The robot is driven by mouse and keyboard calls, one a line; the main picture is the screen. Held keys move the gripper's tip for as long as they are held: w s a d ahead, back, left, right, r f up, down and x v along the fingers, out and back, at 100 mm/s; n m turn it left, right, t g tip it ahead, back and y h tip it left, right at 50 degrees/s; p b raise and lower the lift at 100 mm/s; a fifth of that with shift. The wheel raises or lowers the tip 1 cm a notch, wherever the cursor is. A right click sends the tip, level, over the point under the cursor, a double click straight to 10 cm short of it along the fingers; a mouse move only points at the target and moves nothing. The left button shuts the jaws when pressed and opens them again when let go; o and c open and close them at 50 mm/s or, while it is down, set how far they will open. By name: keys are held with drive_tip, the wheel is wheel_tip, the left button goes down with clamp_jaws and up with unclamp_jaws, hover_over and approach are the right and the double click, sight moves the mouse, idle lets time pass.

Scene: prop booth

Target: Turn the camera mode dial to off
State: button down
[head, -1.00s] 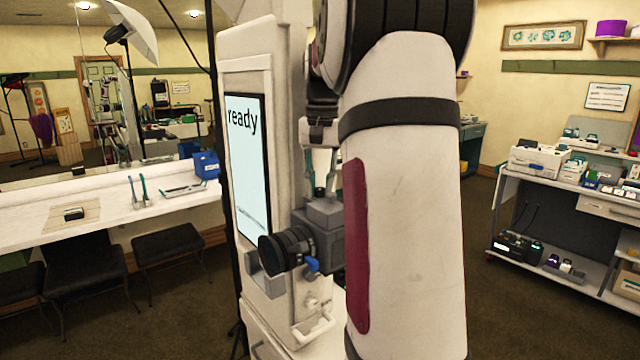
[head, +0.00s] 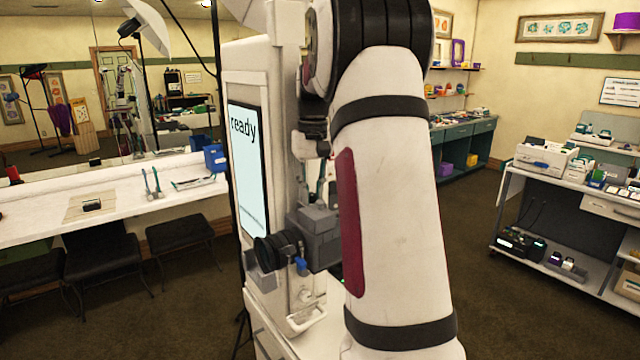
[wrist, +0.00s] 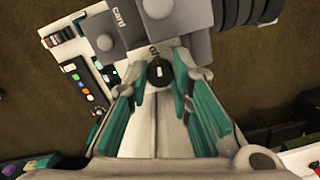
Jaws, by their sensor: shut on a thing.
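The grey camera (head: 316,220) with its black lens and blue knob is mounted on the front of the white booth column. In the wrist view its grey body (wrist: 128,50) is at the top, with a "card" label. The mode dial (wrist: 159,75) is a small black round knob with a white mark, beside a partly hidden label that seems to read "on". My gripper (wrist: 160,68) has its teal-padded fingers on both sides of the dial, shut on it. In the head view my gripper (head: 320,185) is above the camera, partly hidden by my arm; the dial is hidden there.
The booth column carries a screen (head: 246,165) reading "ready", left of the camera. A white counter (head: 130,188) with stools runs along the left wall. A shelf cart (head: 560,205) stands at the right. Carpet is open between column and cart.

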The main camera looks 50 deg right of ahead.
sight(313, 194)
drive_tip(key=shift+r+n+p, duration=0.1)
drive_tip(key=shift+n+p, duration=0.35)
drive_tip(key=shift+n, duration=0.35)
drive_tip(key=c, duration=1.4)
unclamp_jaws()
drive_tip(key=r, duration=1.2)
drive_tip(key=shift+d, duration=0.2)
